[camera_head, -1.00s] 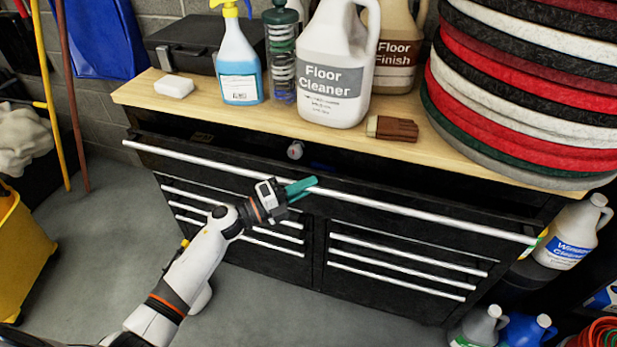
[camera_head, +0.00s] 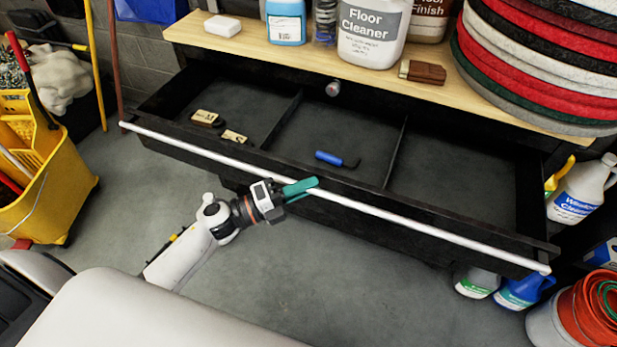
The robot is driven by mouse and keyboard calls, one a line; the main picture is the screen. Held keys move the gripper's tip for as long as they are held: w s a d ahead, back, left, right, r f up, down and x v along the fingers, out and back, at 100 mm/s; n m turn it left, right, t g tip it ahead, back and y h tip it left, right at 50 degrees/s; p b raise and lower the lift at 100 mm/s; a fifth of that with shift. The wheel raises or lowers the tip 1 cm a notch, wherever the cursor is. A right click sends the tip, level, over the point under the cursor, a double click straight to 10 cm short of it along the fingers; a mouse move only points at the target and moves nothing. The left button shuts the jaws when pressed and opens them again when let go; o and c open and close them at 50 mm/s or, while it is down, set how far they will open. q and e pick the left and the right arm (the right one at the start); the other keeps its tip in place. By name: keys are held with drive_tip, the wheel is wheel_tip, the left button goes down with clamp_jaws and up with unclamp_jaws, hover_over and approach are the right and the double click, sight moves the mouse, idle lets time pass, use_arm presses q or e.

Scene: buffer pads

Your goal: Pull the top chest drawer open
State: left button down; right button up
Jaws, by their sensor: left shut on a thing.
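The black tool chest has a wooden top (camera_head: 390,75). Its wide top drawer (camera_head: 440,175) stands well out from the chest, with its inside showing. Two dividers split it into three compartments. Small wood-toned blocks (camera_head: 205,117) lie in the left compartment and a blue-handled tool (camera_head: 335,158) lies in the middle one. A long silver handle bar (camera_head: 400,213) runs along the drawer front. My left gripper (camera_head: 300,188), with green fingers, is shut on this bar near its middle. My right gripper is not in view.
Bottles, a white block (camera_head: 222,25), a brown brush (camera_head: 422,72) and stacked floor pads (camera_head: 540,60) stand on the top. A yellow mop bucket (camera_head: 50,180) is at left. Jugs (camera_head: 578,190) and an orange-red coil in a bucket (camera_head: 590,310) are at right. Grey floor in front is clear.

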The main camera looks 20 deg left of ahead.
use_arm(q)
drive_tip(key=shift+s, duration=0.45)
drive_tip(key=c, duration=1.7)
unclamp_jaws()
drive_tip(key=shift+a+f, duration=0.1)
drive_tip(key=b+v, duration=0.2)
drive_tip(key=v, duration=0.9)
drive_tip(key=shift+s+a, duration=0.3)
